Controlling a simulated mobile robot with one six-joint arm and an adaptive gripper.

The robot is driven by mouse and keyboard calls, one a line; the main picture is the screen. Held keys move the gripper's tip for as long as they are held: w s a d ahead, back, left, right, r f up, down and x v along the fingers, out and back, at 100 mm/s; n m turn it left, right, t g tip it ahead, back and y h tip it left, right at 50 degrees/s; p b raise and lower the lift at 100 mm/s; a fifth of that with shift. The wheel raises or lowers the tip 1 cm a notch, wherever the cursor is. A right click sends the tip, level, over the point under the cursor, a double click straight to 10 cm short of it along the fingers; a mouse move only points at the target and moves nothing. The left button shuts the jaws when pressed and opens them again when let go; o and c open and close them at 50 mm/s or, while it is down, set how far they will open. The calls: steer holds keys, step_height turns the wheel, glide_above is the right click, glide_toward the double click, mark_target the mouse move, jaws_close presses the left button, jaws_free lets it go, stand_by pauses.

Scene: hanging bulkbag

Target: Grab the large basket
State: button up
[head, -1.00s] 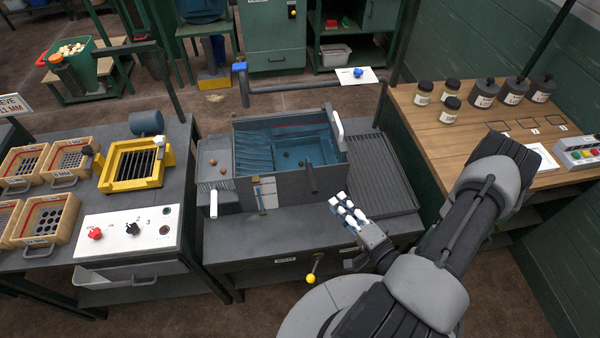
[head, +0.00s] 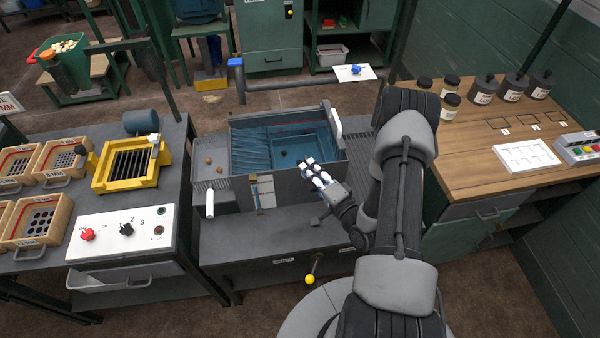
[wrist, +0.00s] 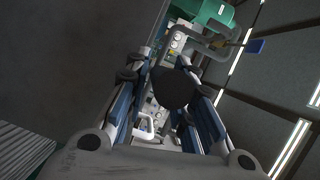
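A large grey tub with a blue inside (head: 262,192) stands on the middle bench; a smaller blue basket-like box (head: 295,150) sits within it, and I cannot tell which is the large basket. My gripper (head: 313,172) is at the tub's front wall, right of its middle. In the wrist view a dark rounded knob or handle (wrist: 175,88) lies between my two fingers (wrist: 173,100). The fingers are apart, one on each side of it, with no clear grip. In the head view my gripper hides this dark part.
A yellow sieve frame (head: 130,163) and several wooden trays (head: 62,160) stand on the left bench. Jars (head: 450,105) stand on the right wooden bench. A yellow-knobbed lever (head: 310,279) is below my gripper. A dark pipe (head: 300,85) runs behind the tub.

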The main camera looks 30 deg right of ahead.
steer(key=shift+w, duration=0.85)
steer(key=shift+c, duration=0.3)
jaws_close()
